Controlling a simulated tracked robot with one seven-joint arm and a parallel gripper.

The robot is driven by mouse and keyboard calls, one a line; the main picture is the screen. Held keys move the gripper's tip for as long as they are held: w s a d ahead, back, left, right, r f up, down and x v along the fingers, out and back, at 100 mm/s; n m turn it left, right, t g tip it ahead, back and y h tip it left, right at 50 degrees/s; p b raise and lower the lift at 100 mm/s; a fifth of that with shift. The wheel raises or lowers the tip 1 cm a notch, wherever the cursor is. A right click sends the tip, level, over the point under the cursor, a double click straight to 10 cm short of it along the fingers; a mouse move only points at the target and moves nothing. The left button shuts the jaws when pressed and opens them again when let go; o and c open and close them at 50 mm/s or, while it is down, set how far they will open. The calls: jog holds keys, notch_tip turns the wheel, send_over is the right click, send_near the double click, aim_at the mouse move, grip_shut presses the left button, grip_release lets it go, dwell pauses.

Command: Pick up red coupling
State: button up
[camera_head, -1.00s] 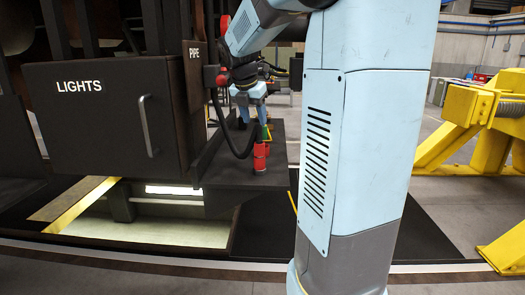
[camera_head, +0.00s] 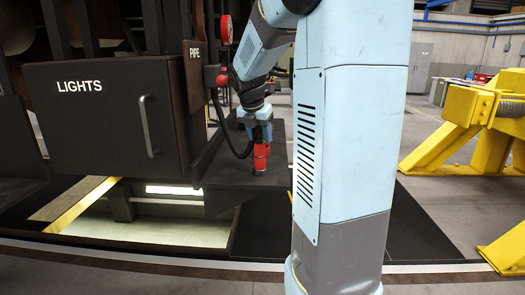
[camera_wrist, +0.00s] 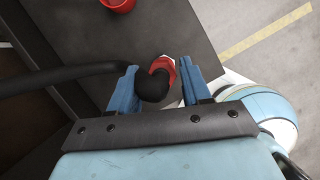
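The red coupling (camera_head: 260,158) stands upright on the dark ledge (camera_head: 228,182) of the railcar in the head view. In the wrist view its red rim (camera_wrist: 164,63) shows behind a rounded black end that hides much of it. My gripper (camera_head: 259,133) is directly above and around the coupling's top, pointing down. In the wrist view the two blue fingers of my gripper (camera_wrist: 160,82) stand apart on either side of the coupling, with a small gap at the right finger. The gripper looks open.
A black hose (camera_head: 222,125) hangs left of my gripper. A red round part (camera_wrist: 118,4) lies at the wrist view's top edge. The LIGHTS box (camera_head: 105,120) and PIPE post (camera_head: 195,80) stand to the left. A yellow stand (camera_head: 450,130) is far right.

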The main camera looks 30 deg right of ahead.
grip_shut()
jog(key=shift+s, duration=0.1)
dwell(0.4)
